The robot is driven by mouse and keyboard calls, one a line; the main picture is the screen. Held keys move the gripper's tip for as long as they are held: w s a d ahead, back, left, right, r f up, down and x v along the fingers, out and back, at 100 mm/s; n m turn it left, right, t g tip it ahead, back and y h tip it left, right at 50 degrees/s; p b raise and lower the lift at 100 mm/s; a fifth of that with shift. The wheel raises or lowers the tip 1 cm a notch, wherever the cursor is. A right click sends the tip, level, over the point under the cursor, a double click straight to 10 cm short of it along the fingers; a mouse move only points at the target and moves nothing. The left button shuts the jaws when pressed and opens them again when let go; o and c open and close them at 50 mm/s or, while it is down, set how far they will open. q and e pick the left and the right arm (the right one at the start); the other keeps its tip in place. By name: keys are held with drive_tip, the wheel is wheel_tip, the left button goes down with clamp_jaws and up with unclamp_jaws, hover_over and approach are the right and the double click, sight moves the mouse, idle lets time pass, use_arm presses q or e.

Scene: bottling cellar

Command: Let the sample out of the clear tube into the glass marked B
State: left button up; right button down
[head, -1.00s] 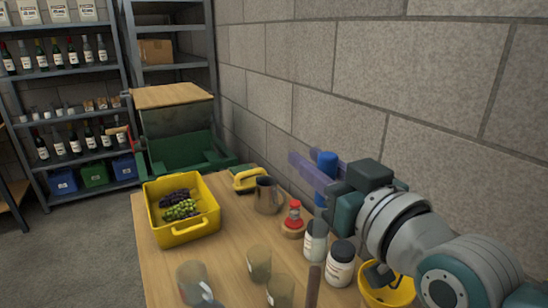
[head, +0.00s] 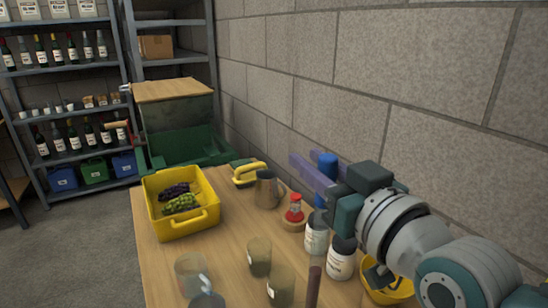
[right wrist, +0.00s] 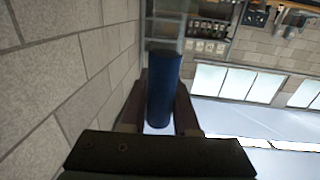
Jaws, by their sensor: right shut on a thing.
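My right gripper (head: 318,172) is shut on a blue cylinder (head: 327,163), held upright above the right side of the table by the wall. In the right wrist view the blue cylinder (right wrist: 164,90) sits between both fingers (right wrist: 160,105). Several glasses stand at the near edge: one in the middle (head: 259,258), one nearer (head: 281,289) and one to the left (head: 191,270). I cannot read which is marked B. My left gripper is not in view.
Two white bottles (head: 341,259) (head: 316,236), a red-topped item (head: 294,212) and a dark mug (head: 266,190) stand near the gripper. A yellow bucket (head: 388,289) is at lower right. A yellow crate (head: 183,232) holds grapes. A brown rod (head: 313,287) rises in front.

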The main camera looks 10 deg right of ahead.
wheel_tip(320, 180, down, 2)
drive_tip(key=shift+f+b, duration=0.15)
drive_tip(key=shift+b, duration=0.7)
drive_tip(key=shift+f+b, duration=0.3)
drive_tip(key=shift+f, duration=0.1)
idle(0.5)
idle(2.5)
idle(1.0)
idle(0.6)
